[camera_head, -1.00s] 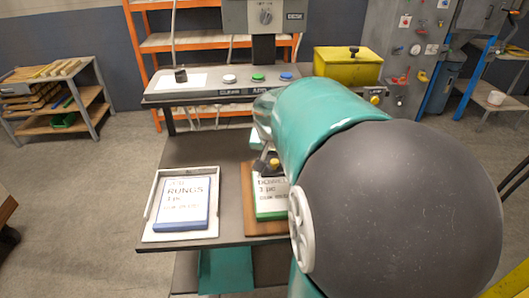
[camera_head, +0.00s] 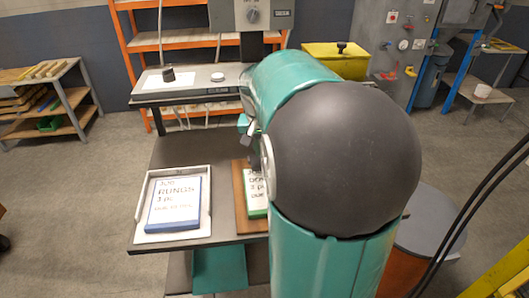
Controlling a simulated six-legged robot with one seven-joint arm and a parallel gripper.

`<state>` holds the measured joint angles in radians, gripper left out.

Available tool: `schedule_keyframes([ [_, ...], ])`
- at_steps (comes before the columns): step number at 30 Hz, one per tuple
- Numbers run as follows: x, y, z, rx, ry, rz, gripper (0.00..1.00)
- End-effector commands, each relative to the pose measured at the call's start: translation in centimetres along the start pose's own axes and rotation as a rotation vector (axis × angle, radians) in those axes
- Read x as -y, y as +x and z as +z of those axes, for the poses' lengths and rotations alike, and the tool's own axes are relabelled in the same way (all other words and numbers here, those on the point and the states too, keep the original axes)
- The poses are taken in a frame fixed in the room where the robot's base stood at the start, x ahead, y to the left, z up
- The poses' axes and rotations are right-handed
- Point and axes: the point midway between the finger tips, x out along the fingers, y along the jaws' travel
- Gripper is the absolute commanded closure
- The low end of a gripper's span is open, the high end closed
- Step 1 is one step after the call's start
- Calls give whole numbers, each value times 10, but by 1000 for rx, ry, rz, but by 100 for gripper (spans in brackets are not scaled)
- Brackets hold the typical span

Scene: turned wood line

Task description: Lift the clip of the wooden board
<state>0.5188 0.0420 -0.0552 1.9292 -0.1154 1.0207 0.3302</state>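The wooden board (camera_head: 239,205) lies on the dark table and its left edge shows. A white card with a green edge (camera_head: 257,196) rests on it, its text partly covered. My arm covers the right side of the board. The board's clip is hidden behind my arm. My gripper (camera_head: 252,140) shows only as a small grey and dark part by the top of the board, mostly covered by my arm. I cannot tell if it touches the clip or if its fingers are open.
A white tray (camera_head: 207,177) with a blue-edged card (camera_head: 175,203) lies left of the board. A yellow box (camera_head: 335,62) is at the back right. A wooden shelf (camera_head: 66,118) stands at the far left.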

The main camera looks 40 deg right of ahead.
Motion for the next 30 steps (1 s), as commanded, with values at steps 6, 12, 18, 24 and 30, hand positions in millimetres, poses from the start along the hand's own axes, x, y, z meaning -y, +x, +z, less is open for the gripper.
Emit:
schedule_keyframes([
  [6, 3, -5, -13, 145, -15, 37, 100],
  [12, 5, -8, -20, 244, -25, 60, 100],
  [18, 5, -9, -24, 293, -29, 73, 100],
  [24, 5, -9, -24, 301, -30, 75, 100],
  [30, 5, -9, -24, 300, -30, 75, 100],
])
